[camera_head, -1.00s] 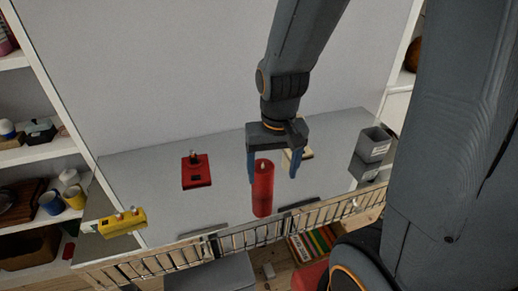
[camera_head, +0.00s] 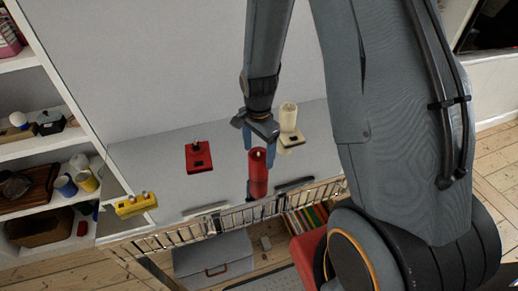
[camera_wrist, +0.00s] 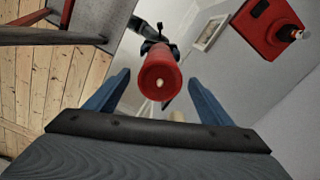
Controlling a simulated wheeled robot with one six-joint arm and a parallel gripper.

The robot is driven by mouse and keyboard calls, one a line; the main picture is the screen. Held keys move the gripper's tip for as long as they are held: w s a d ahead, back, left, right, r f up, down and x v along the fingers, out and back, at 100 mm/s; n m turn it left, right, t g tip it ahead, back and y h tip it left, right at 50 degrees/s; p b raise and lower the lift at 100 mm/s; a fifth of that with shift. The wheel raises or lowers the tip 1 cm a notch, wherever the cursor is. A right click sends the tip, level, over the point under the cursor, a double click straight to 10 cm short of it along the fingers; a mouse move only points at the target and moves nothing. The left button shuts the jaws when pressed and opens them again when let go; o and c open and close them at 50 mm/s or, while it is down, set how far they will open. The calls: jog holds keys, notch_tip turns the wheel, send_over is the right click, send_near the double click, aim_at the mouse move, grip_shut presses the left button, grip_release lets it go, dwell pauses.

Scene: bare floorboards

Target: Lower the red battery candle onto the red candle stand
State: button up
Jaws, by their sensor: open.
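The red stand (camera_wrist: 262,30) is also at the wrist view's upper right.
A cream candle (camera_head: 288,116) stands on a cream stand (camera_head: 291,143) behind my gripper. A yellow stand (camera_head: 136,206) sits at the table's left end. A metal rail (camera_head: 235,217) runs along the front. The tabletop between the red candle and red stand is clear.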

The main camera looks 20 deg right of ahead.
notch_tip(320, 180, down, 7)
jog(key=b, duration=0.4)
jog(key=shift+r+b, duration=0.1)
jog(key=shift+b, duration=0.3)
jog(key=shift+r, duration=0.1)
jog(key=c, duration=1.2)
jog(key=shift+r+p, duration=2)
jog(key=shift+r, duration=0.5)
